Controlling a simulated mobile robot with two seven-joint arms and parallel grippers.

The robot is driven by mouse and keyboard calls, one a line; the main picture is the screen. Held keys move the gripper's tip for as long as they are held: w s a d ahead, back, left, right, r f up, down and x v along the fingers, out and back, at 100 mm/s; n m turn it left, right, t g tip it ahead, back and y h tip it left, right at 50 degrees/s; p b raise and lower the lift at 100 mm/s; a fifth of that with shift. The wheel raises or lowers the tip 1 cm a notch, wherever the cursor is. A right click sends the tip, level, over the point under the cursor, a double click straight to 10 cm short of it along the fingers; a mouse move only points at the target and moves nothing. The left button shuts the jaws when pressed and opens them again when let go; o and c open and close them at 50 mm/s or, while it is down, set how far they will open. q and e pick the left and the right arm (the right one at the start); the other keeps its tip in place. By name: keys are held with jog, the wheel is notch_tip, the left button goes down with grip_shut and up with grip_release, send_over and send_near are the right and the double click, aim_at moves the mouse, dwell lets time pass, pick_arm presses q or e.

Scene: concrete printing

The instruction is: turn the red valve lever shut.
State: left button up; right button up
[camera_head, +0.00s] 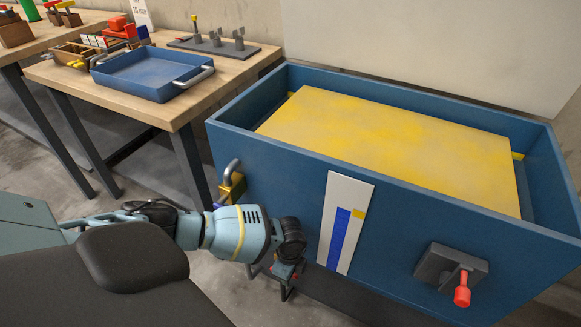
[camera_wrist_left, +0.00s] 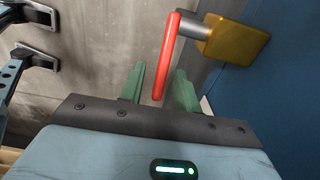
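In the left wrist view, a red lever (camera_wrist_left: 168,58) hangs from a grey stem (camera_wrist_left: 190,29) on a brass valve body (camera_wrist_left: 234,40) beside a blue wall. My left gripper (camera_wrist_left: 160,75) has its green fingers apart. The lever's free end lies between them in the picture, with a gap on either side; contact is not visible. In the head view, a brass piece with a grey bent pipe (camera_head: 232,186) sits on the blue box's left end. My left arm reaches below it, and its fingertips cannot be made out there. My right gripper is not in view.
The blue box (camera_head: 280,165) holds a yellow slab (camera_head: 390,145). Its front carries a white panel with a blue bar (camera_head: 345,215) and a grey bracket with another red handle (camera_head: 462,290). A wooden table (camera_head: 215,85) with a blue tray (camera_head: 150,75) stands left.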

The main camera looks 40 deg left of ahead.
pick_arm(q)
jog(key=shift+f, duration=0.4)
jog(key=shift+c, duration=0.4)
grip_shut()
jog(key=shift+d, duration=0.1)
jog(key=shift+d+f+y, duration=0.2)
jog(key=shift+f+y, duration=0.15)
jog(key=shift+y, duration=0.35)
jog(key=shift+f+g+y, duration=0.25)
jog(key=shift+g+y, duration=0.05)
jog(key=shift+y, duration=0.2)
jog(key=shift+f+y+b, duration=0.3)
jog(key=shift+f+y, duration=0.25)
jog(key=shift+y, duration=0.35)
